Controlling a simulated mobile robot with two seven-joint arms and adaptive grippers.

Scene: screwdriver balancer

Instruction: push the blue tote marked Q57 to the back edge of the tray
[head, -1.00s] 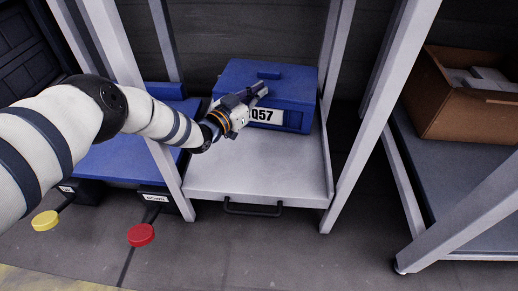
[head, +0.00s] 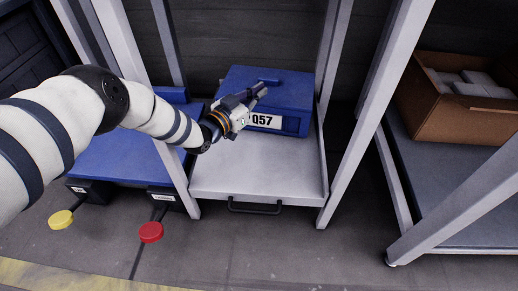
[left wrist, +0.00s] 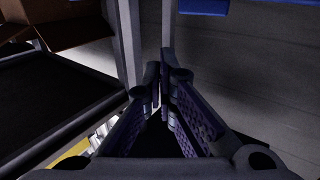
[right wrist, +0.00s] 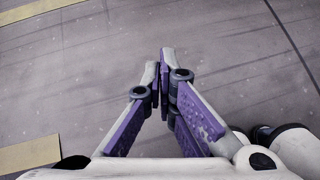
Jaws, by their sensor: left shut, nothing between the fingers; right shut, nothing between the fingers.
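The blue tote (head: 285,93) with a white Q57 label (head: 264,121) sits in the back part of the grey tray (head: 260,178), with bare tray in front of it. My left gripper (head: 258,91) reaches in from the left, at the tote's left front side and overlapping its upper front in the head view; I cannot tell if it touches. Its closed, empty fingers (left wrist: 159,85) show in the left wrist view. My right gripper (right wrist: 161,65) is closed and empty over the floor in the right wrist view.
White frame posts (head: 349,105) stand on both sides of the tray. A blue platform (head: 130,150) lies left, with a yellow (head: 61,218) and a red pedal (head: 151,232) before it. A cardboard box (head: 462,100) sits on a cart at right. The tray has a black front handle (head: 255,208).

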